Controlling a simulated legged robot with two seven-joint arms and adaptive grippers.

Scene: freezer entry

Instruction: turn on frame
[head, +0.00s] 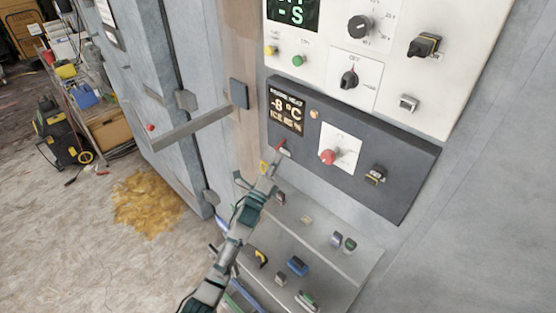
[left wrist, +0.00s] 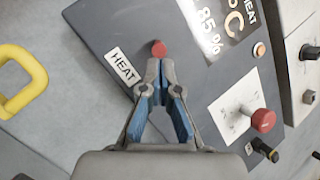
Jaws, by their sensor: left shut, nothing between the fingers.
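A dark grey control panel (head: 400,178) is on the wall below a white panel. It has a small red button (left wrist: 159,48) beside a white label reading HEAT (left wrist: 122,66) in the left wrist view. A red knob (head: 327,157) on a white plate sits to the right; it also shows in the left wrist view (left wrist: 263,120). My left gripper (head: 277,155) is shut and empty. Its tips are at the lower left corner of the panel, right by the red button; I cannot tell whether they touch it. My right gripper is not in view.
The panel's display (head: 287,109) reads -8 °C in the head view. The white panel (head: 420,90) with switches is above. A metal shelf (head: 325,262) with several small items is below. A door handle bar (head: 195,128) juts out at left. A yellow loop (left wrist: 20,80) is near my gripper.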

